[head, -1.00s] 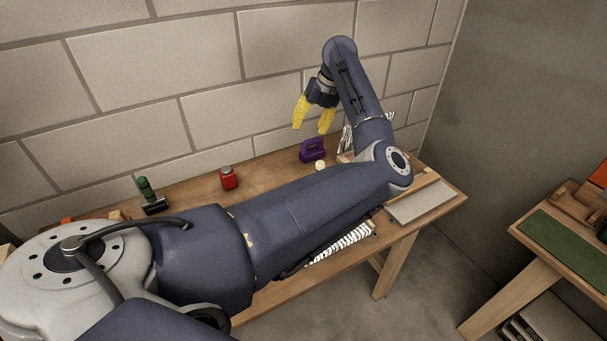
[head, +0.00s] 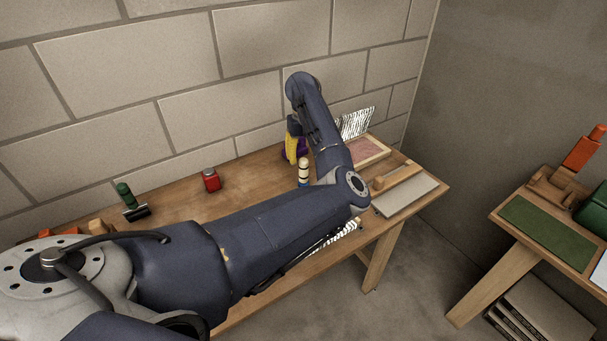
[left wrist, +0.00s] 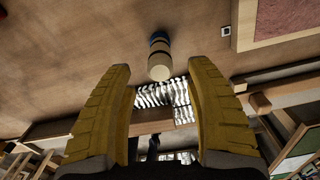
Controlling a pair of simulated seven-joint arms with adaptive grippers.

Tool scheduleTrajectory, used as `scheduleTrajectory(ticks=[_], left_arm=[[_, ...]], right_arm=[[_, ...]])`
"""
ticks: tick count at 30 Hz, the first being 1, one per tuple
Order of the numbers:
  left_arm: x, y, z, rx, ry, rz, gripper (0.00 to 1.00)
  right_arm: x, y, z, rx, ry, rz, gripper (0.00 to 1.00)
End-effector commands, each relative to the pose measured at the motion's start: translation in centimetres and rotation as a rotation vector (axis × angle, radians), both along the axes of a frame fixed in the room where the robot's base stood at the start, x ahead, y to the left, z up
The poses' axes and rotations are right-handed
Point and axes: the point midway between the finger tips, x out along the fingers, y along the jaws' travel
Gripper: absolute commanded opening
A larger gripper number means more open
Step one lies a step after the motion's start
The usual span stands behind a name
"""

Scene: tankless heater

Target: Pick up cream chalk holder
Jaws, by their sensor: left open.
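My left gripper (head: 291,150) has yellow fingers and is just left of and behind the holder in the head view, partly hidden by my own arm. In the left wrist view my left gripper (left wrist: 160,76) is spread wide and empty. My right gripper is not in view.
A framed pinkish panel (head: 366,152) and a grey board (head: 405,195) lie to the right.

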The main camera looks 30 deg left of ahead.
Motion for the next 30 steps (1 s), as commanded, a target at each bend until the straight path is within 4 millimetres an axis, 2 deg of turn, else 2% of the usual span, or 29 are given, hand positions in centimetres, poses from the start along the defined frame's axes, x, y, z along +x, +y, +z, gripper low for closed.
scheduleTrajectory(ticks=[3, 11, 21, 30], left_arm=[[-0.1, 0.1, -1.1, 0.001, 0.002, 0.001, 0.55], [0.0, 0.0, -2.2, 0.001, 0.002, 0.000, 0.55], [0.0, 0.1, -6.1, 0.002, 0.002, -0.001, 0.55], [0.0, 0.0, -6.9, 0.001, -0.001, 0.000, 0.55]], right_arm=[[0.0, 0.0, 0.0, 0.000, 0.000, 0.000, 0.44], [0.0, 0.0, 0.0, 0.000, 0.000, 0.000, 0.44], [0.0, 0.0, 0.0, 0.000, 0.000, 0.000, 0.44], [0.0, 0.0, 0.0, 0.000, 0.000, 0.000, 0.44]])
